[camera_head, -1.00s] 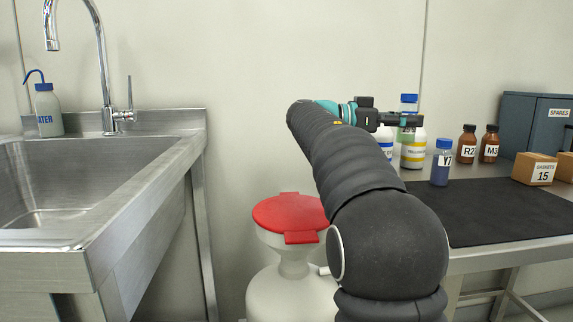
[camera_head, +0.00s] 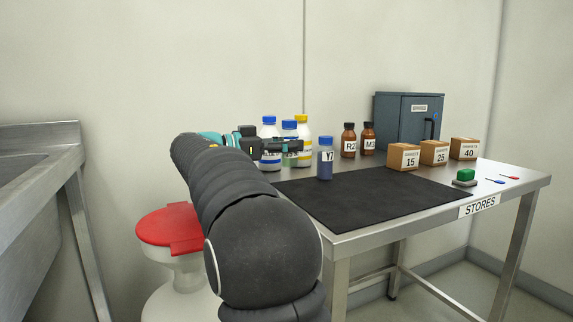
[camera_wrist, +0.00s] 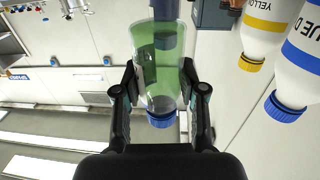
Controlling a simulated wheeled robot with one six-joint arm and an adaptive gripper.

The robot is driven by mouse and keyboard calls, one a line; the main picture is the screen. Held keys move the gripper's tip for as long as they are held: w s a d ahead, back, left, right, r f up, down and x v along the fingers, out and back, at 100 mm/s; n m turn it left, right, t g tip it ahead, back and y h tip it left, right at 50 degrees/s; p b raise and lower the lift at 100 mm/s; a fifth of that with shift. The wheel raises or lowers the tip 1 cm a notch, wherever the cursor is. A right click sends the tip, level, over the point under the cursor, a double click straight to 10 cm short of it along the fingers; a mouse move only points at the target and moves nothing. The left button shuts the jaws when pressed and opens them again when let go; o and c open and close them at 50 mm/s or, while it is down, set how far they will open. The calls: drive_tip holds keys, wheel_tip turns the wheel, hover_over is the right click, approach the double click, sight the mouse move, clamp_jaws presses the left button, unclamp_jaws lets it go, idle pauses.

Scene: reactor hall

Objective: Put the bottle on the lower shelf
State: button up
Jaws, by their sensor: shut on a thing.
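My gripper (camera_head: 288,147) is shut on a clear bottle with green contents and a blue cap (camera_head: 289,125). In the wrist view the bottle (camera_wrist: 158,85) sits between the two fingers, its blue cap toward me. In the head view the bottle is partly hidden by my gripper. It is held by the left end of the steel table, in front of a blue-capped white bottle (camera_head: 269,131) and a yellow-capped one (camera_head: 303,130). No lower shelf can be made out in either view.
The STORES table (camera_head: 400,222) carries a black mat (camera_head: 370,200), a blue-capped Y bottle (camera_head: 325,165), brown bottles (camera_head: 348,140), cardboard boxes (camera_head: 403,157) and a blue-grey cabinet (camera_head: 395,110). A red-lidded white container (camera_head: 172,228) stands left. A steel sink unit (camera_head: 40,160) is at far left.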

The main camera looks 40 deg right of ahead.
sight(289, 161)
drive_tip(key=shift+f+b, duration=0.6)
drive_tip(key=shift+f, duration=1.45)
drive_tip(key=shift+f, duration=0.2)
drive_tip(key=o, duration=1.2)
drive_tip(key=shift+c, duration=0.2)
drive_tip(key=shift+r+p, duration=0.2)
drive_tip(key=shift+p, duration=0.35)
